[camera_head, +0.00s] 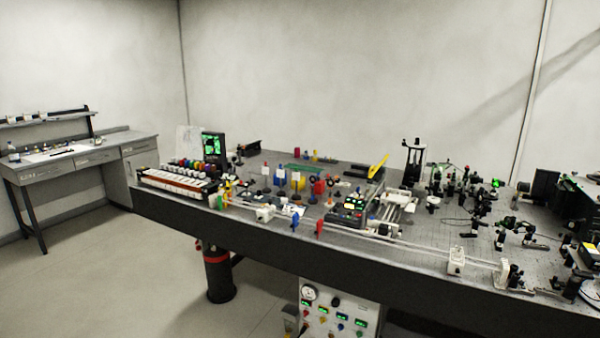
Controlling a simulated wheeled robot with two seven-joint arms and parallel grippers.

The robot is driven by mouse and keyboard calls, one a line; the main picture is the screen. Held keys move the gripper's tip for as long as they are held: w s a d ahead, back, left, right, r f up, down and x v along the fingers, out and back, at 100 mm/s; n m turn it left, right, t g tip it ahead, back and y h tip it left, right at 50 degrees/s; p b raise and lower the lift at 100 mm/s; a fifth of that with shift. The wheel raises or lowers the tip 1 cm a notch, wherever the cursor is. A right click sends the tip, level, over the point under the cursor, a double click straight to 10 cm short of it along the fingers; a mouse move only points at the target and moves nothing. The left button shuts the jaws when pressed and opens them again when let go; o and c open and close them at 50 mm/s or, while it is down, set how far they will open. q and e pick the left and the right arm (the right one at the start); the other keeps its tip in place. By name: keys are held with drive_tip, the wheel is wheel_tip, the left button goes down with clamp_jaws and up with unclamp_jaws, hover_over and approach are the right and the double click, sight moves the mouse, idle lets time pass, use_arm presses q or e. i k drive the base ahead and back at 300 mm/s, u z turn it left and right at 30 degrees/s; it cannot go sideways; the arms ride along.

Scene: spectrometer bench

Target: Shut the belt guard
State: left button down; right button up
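A yellow flat piece (379,165) stands tilted up at the back of the long dark bench (330,268), right of centre. It looks like the belt guard in a raised position, but it is too small to be sure. A low dark unit (358,172) sits beside its lower end. What lies under the yellow piece cannot be made out. Neither of my grippers is in view.
A control box with green displays (350,210) stands in front of the yellow piece. A black upright stand (412,160) is to its right. Optical mounts fill the right. The floor (80,270) is clear at left.

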sight(374, 182)
drive_tip(key=u, duration=0.55)
drive_tip(key=i, duration=1)
drive_tip(key=z, duration=0.3)
drive_tip(key=i, duration=1)
drive_tip(key=z, duration=0.95)
